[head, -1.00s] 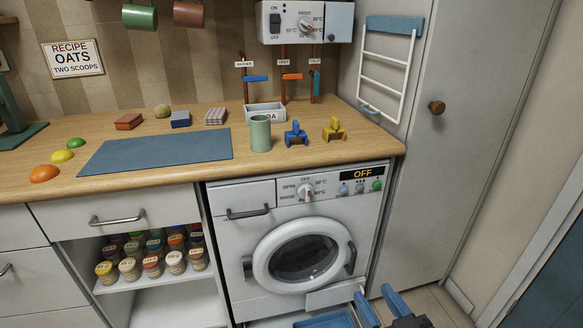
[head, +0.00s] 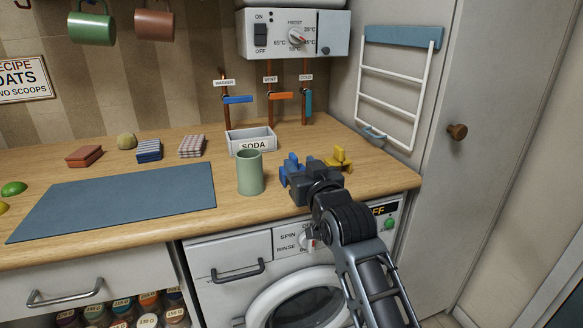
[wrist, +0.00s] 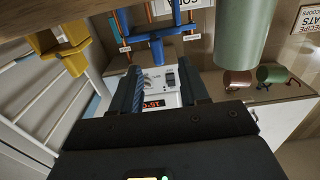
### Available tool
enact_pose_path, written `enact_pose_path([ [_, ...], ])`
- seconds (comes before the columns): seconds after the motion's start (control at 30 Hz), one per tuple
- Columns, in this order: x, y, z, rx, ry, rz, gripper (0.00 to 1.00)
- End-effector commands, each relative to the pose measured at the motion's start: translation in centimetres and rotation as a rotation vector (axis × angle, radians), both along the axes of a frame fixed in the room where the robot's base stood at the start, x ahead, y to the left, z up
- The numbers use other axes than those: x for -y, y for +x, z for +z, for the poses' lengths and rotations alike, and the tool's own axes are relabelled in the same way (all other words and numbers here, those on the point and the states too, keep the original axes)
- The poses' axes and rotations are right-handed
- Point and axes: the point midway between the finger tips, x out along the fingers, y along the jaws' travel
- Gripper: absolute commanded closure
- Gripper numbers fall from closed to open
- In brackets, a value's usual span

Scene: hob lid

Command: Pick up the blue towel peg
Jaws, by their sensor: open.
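The blue towel peg (head: 292,163) stands on the wooden worktop, between the green cup (head: 250,173) and the yellow peg (head: 340,157). My gripper (head: 304,174) is at the worktop's front edge, right at the blue peg, and hides much of it in the head view. In the wrist view the blue peg (wrist: 157,48) shows just ahead of my open gripper (wrist: 160,72), roughly centred on the gap between its fingers. I cannot tell whether the fingers touch it. The yellow peg also shows in the wrist view (wrist: 62,48).
The soda box (head: 250,141) stands behind the blue peg, and pipes with coloured levers rise behind it. A white towel rack (head: 392,95) hangs at the right. The washing machine (head: 225,270) is below the worktop. A blue-grey mat (head: 120,200) lies at the left.

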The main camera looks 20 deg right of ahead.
Motion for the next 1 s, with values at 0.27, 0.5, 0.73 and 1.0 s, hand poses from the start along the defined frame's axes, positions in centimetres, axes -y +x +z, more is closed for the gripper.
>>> enact_pose_path([
  [0.27,0.1,3.3,0.0,0.001,0.001,-0.001,0.55],
  [0.5,0.1,5.7,-0.1,0.001,0.0,-0.001,0.55],
  [0.73,0.1,5.8,-0.1,0.0,0.0,0.0,0.55],
  [1.0,0.1,5.8,-0.1,0.001,0.0,0.0,0.79],
])
